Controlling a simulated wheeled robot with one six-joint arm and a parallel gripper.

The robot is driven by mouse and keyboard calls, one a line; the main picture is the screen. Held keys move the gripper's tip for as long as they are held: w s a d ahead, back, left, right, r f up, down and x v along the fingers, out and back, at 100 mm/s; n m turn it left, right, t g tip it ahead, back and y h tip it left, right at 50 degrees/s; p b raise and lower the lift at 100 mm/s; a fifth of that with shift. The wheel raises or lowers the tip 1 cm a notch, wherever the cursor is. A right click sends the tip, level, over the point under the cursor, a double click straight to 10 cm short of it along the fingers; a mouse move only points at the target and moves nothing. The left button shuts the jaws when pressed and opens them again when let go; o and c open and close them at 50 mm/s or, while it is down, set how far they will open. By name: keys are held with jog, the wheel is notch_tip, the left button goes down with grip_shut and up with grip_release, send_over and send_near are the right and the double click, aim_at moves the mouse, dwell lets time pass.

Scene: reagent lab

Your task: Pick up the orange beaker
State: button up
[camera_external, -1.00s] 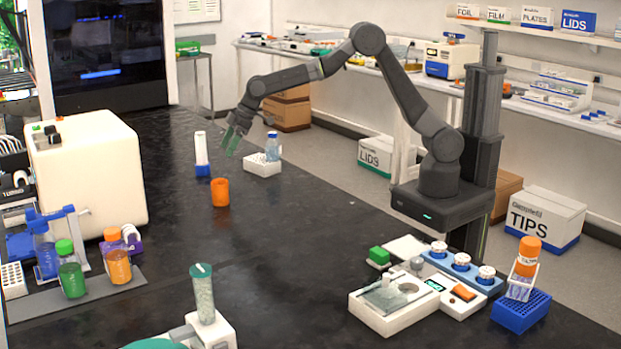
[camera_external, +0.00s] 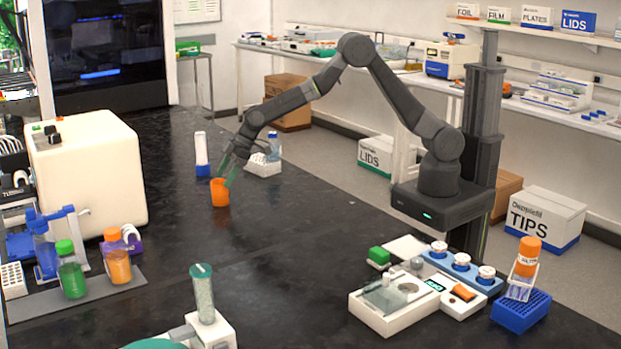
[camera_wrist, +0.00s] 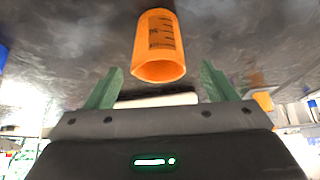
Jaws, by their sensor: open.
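The orange beaker (camera_external: 219,194) stands on the black bench in the outside view. In the wrist view the orange beaker (camera_wrist: 160,45) shows dark graduation marks and lies ahead of the fingertips, centred between them. My gripper (camera_external: 229,174) has green fingers and is just above and to the right of the beaker in the outside view, overlapping its edge. In the wrist view my gripper (camera_wrist: 158,82) is open, with its fingers wide apart and nothing between them. I cannot tell whether a finger touches the beaker.
A white tube in a blue base (camera_external: 202,155) stands just behind the beaker. A white rack with a blue-capped bottle (camera_external: 264,165) is behind my gripper to the right. A cream machine (camera_external: 88,172) is to the left. The bench in front of the beaker is clear.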

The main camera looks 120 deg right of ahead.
aim_at(220, 187)
jog(key=shift+p+x, duration=0.7)
jog(key=shift+x, duration=1.85)
jog(key=shift+s, duration=0.15)
jog(key=c, duration=1.1)
